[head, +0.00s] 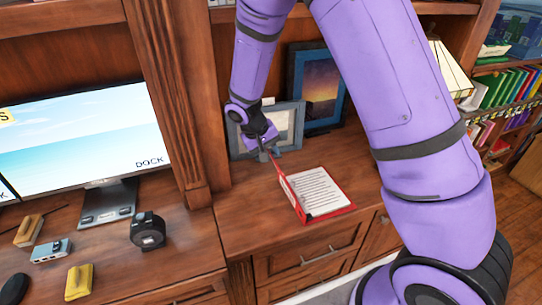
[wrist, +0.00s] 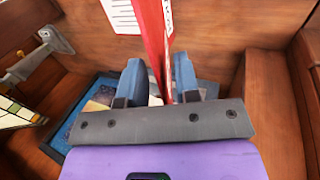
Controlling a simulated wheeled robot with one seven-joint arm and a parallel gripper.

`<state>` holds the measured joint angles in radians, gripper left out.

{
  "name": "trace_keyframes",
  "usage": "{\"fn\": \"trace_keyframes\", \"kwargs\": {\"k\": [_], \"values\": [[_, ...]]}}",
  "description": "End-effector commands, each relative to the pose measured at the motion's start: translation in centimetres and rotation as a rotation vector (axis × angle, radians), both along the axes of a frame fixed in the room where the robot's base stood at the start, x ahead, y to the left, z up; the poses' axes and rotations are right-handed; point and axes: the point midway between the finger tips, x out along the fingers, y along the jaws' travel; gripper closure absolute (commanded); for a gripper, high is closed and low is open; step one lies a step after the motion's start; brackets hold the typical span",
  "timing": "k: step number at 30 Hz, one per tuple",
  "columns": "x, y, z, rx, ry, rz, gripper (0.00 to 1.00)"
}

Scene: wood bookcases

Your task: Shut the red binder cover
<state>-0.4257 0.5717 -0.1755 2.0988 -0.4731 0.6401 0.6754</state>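The red binder (head: 325,212) lies on the wood counter below my arm, white printed pages showing. Its red cover (head: 288,190) stands raised at the binder's left side, partly turned up from the pages. My gripper (head: 271,154) is at the cover's upper far end. In the wrist view the red cover (wrist: 156,30) runs down between the two blue-grey fingers of my gripper (wrist: 158,68). The fingers are apart, with a gap beside the cover, which is nearer the right finger. I cannot tell whether that finger touches it.
Two framed pictures, one blue-grey (head: 284,122) and one dark sunset (head: 322,90), lean behind the binder. A wood post (head: 176,100) and a monitor (head: 80,130) are to the left. A lamp (head: 452,72) stands at right. The counter left of the binder is clear.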

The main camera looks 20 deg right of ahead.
Motion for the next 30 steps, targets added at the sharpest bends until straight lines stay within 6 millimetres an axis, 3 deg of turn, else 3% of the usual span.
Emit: {"fn": "trace_keyframes", "kwargs": {"k": [6, 15, 19, 30], "values": [[0.0, -0.6, -1.5, 0.000, 0.001, -0.001, 0.70], [0.0, -0.6, -1.6, 0.001, -0.001, -0.001, 0.70], [0.0, -0.6, -1.6, 0.001, -0.001, -0.001, 1.00], [0.0, -0.8, -1.5, 0.008, -0.001, -0.001, 1.00]]}}
